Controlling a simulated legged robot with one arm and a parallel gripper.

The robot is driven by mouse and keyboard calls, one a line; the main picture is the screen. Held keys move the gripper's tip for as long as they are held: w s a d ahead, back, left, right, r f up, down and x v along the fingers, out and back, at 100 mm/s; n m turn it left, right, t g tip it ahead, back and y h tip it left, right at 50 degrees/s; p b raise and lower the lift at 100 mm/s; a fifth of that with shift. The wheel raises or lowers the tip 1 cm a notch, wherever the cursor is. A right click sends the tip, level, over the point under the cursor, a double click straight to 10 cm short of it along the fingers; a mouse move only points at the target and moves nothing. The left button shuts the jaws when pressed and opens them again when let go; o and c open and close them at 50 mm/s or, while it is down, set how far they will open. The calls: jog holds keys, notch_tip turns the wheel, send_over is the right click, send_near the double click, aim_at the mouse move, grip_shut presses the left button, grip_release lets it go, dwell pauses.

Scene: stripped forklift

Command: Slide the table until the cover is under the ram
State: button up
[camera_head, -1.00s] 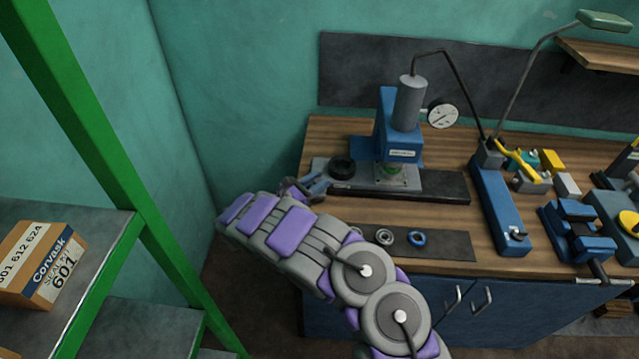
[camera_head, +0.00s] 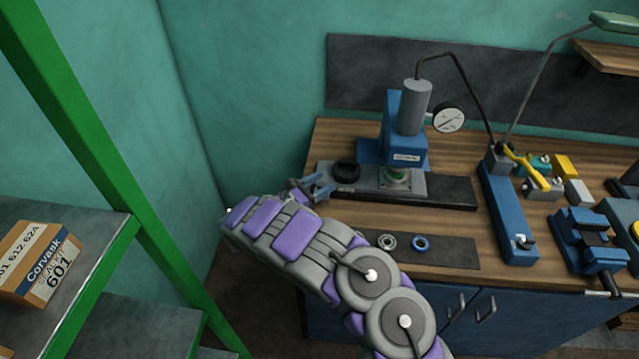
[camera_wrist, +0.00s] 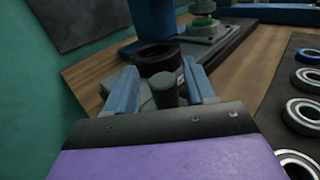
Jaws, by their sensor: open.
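The press has a blue column and a grey ram cylinder (camera_head: 414,108). Below its blue head, a square metal plate with a green round piece (camera_head: 397,176) sits on the sliding table (camera_head: 367,184); it may be the cover. In the wrist view the green piece (camera_wrist: 204,9) shows at the top. A thick black ring (camera_head: 346,171) lies on the table's left end, also in the wrist view (camera_wrist: 158,56). My gripper (camera_head: 318,187) is at that end. In the wrist view, its open blue fingers (camera_wrist: 161,88) stand either side of a dark grey knob (camera_wrist: 164,92). Contact cannot be told.
A dark rail (camera_head: 452,192) extends right of the table. Bearings (camera_head: 388,242) and a blue ring (camera_head: 420,243) lie on a dark mat in front. A blue tool (camera_head: 508,215) and vise (camera_head: 588,240) stand right. A green shelf post (camera_head: 85,130) stands left.

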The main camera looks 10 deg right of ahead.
jog(key=v, duration=0.5)
jog(key=p+v, duration=0.1)
jog(key=v, duration=0.2)
jog(key=shift+w+a, duration=0.1)
jog(key=shift+w, duration=0.2)
jog(key=shift+d, duration=0.25)
